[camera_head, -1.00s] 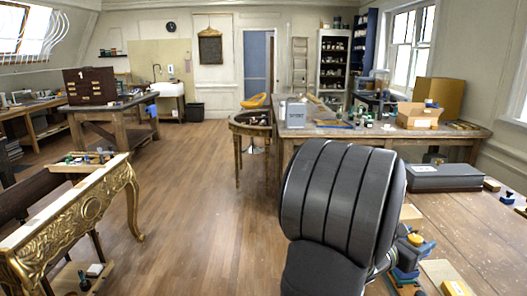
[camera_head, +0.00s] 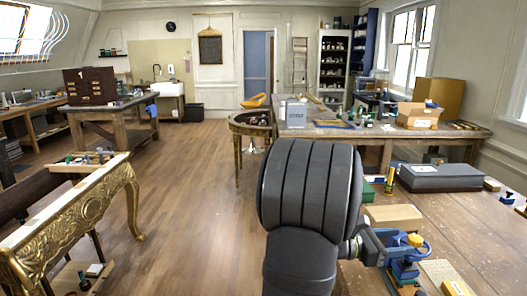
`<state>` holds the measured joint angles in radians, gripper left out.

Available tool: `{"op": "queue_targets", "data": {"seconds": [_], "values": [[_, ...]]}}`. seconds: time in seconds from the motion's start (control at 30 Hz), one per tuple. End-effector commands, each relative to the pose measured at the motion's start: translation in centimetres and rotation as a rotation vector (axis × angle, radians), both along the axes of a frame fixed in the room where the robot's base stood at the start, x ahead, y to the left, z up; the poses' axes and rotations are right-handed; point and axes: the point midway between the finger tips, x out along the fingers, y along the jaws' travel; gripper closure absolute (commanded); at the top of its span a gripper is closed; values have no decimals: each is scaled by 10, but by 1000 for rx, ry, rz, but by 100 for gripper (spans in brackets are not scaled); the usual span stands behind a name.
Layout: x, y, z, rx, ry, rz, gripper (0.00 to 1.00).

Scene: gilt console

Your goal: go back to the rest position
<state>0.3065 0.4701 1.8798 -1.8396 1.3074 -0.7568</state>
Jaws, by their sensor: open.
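My arm rises at the front, just right of centre, and its large dark grey joint covers much of the near view. Only a little of my gripper (camera_head: 374,248) shows to the right of that joint, beyond a silver wrist part. It is open, and I see nothing held in it. Its fingertips are hard to make out against a blue item (camera_head: 404,270) with a yellow top on the right-hand table (camera_head: 470,240).
The table also bears a cardboard-coloured box (camera_head: 393,217), a green item, a yellow-topped tube and a grey case (camera_head: 442,178). A gilt console (camera_head: 75,215) stands at the left. Wooden floor (camera_head: 190,220) lies open between console and arm.

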Motion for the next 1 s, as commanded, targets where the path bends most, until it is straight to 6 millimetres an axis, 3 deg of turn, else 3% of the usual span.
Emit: {"op": "queue_targets", "data": {"seconds": [0.23, 1.0], "values": [[-1, 19, 0, 0, -1, 2, 45], [-1, 20, 0, 0, -1, 1, 45]]}}
